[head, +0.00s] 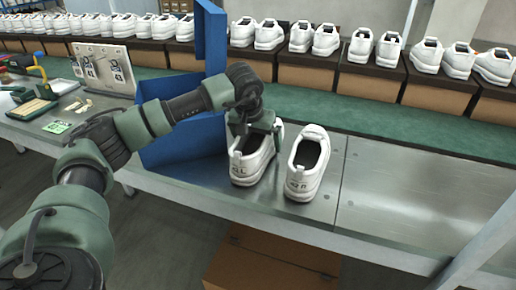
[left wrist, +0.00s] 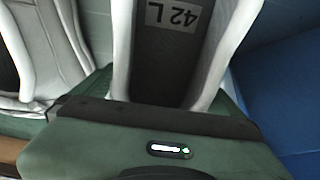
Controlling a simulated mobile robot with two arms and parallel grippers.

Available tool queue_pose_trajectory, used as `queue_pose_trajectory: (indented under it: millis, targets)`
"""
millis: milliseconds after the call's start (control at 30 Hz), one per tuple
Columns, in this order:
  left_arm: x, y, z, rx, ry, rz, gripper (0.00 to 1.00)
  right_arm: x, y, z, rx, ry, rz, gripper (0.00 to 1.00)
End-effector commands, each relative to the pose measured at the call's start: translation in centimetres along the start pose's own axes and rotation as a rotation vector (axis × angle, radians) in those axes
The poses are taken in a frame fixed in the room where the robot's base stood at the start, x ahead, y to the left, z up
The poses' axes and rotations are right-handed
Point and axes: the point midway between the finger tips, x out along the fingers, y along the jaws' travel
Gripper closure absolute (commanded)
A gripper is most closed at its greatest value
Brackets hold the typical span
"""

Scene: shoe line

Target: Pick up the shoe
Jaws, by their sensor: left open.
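Two white shoes stand side by side on the metal table (head: 385,190). The left shoe (head: 248,168) has an "L" marking on its heel, and the right shoe (head: 308,165) has an "R". My left gripper (head: 257,128) is open, pointing down over the opening of the left shoe and hiding part of its upper. In the left wrist view the left shoe's white collar (left wrist: 228,45) flanks a dark insole with a "42 L" label, with my green gripper body in front. The right shoe (left wrist: 45,45) shows at the left there. Contact with the shoe cannot be told. My right gripper is not in view.
A blue box-like panel (head: 185,150) stands just left of the left shoe. A green strip (head: 400,125) and a row of white shoes on brown boxes (head: 372,82) lie behind. Tools and a panel (head: 100,68) are at left. The table right of the shoes is clear.

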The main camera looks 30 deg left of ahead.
Motion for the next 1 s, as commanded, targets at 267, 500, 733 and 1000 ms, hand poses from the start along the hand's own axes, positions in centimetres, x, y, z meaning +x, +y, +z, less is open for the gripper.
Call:
queue_pose_trajectory:
  millis: [267, 500, 733, 1000]
  targets:
    - [0.4, 0.0, 0.0, 0.001, 0.001, 0.001, 0.00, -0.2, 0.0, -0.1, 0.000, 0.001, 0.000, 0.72]
    - [0.4, 0.0, 0.0, 0.001, 0.001, 0.001, 0.64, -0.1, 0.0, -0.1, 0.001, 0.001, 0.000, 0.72]
    - [0.3, 0.1, -0.1, 0.000, 0.003, 0.002, 0.70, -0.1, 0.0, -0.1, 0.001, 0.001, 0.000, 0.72]
    - [-1.1, 0.1, -0.8, 0.000, 0.005, 0.002, 0.70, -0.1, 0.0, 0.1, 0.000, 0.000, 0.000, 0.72]
